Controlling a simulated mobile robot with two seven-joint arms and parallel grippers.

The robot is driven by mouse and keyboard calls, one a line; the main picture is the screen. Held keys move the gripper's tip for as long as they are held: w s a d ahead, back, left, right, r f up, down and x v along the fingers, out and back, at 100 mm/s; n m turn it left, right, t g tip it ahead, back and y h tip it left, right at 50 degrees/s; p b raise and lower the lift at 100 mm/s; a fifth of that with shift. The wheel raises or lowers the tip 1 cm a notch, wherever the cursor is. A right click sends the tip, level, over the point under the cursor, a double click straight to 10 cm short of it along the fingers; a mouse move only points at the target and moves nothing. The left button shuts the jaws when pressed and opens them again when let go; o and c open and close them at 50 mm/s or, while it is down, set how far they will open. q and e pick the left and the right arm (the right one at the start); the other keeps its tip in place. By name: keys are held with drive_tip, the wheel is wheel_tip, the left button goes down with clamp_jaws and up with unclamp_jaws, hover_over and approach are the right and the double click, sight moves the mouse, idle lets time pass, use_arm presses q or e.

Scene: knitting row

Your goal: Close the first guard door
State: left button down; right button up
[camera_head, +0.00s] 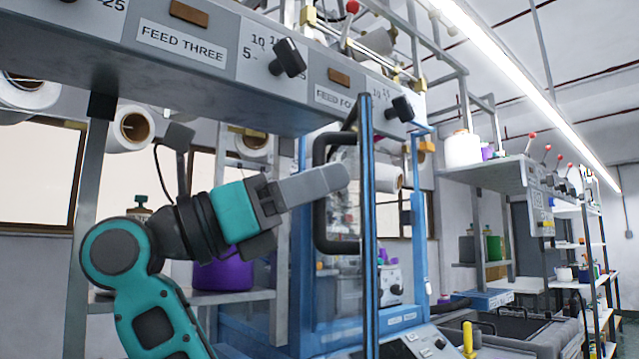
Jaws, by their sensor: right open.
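The guard door (368,285) has a blue frame and a clear pane and stands ajar, seen nearly edge-on, in front of the blue machine cabinet (416,265). A black C-shaped handle (321,232) is on its left side. My right gripper (338,182), grey with a teal wrist, is open and points right at the handle's middle height. Its fingertips overlap the handle in the picture and hide part of it. I cannot tell whether they touch it. My left gripper is not in view.
A grey overhead panel labelled FEED THREE (181,44), with black knobs, runs above the arm. A purple bucket (222,274) stands on a shelf behind the arm. A yellow-topped post (468,338) stands at lower right. Shelving (500,172) with spools is farther right.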

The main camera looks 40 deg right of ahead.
drive_tip(key=shift+s+d+r, duration=0.1)
drive_tip(key=shift+d+r, duration=0.05)
drive_tip(key=shift+d, duration=0.2)
drive_tip(key=shift+c, duration=0.2)
clamp_jaws()
